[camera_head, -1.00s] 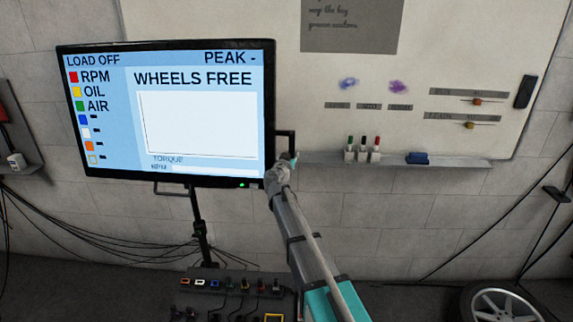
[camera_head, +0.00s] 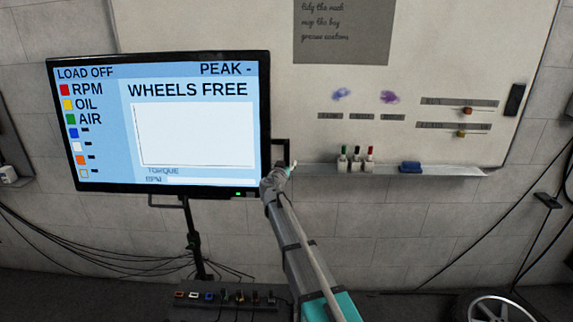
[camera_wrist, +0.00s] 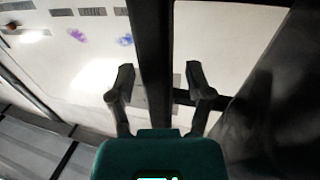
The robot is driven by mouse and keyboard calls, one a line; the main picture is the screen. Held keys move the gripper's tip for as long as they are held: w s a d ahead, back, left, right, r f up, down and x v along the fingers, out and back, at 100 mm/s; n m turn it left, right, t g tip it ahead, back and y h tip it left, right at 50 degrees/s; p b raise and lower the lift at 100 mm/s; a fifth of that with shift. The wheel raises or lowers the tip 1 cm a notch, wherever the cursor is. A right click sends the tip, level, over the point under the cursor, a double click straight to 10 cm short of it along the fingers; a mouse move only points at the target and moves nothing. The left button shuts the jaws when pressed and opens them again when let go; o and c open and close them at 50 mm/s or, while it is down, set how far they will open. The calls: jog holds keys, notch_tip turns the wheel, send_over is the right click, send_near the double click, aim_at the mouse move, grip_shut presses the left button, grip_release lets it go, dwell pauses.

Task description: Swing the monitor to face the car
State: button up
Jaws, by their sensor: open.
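The monitor (camera_head: 180,130) stands on a thin dark stand (camera_head: 194,240) in the head view, its lit screen showing "WHEELS FREE" and turned towards my camera. A dark bracket-like handle (camera_head: 282,143) sticks out from its right edge. My gripper (camera_head: 286,170) is at the lower part of this handle. In the wrist view my gripper (camera_wrist: 160,82) has its fingers spread, with a dark upright bar (camera_wrist: 156,60), apparently the handle, between them. Clear gaps show on both sides of the bar. Contact deeper in the jaws is hidden.
A whiteboard (camera_head: 440,60) hangs behind, with a ledge (camera_head: 455,170) holding markers (camera_head: 357,160) and a blue eraser (camera_head: 411,167). Cables (camera_head: 90,245) hang along the wall at the left. A box with coloured connectors (camera_head: 225,297) sits below the monitor. A wheel (camera_head: 497,308) shows at lower right.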

jog(key=shift+s, duration=0.1)
jog(key=v, duration=0.7)
jog(key=shift+s+a, duration=0.15)
jog(key=shift+s, duration=0.25)
jog(key=s+d+f+m+g+h, duration=0.1)
jog(key=s+d+f+g, duration=0.8)
jog(key=s+d+f, duration=0.45)
jog(key=s+f+n+g+y+b, duration=0.1)
jog(key=s+f+n+g+y, duration=0.1)
jog(key=s, duration=0.9)
jog(key=s+a+f+n+g+y, duration=0.1)
jog(key=s+f+n+g+y, duration=0.2)
jog(key=s, duration=0.8)
jog(key=shift+s+a+f+g+y+b, duration=0.2)
jog(key=shift+a+f+g+y+b, duration=0.15)
jog(key=shift+f+g+y, duration=0.75)
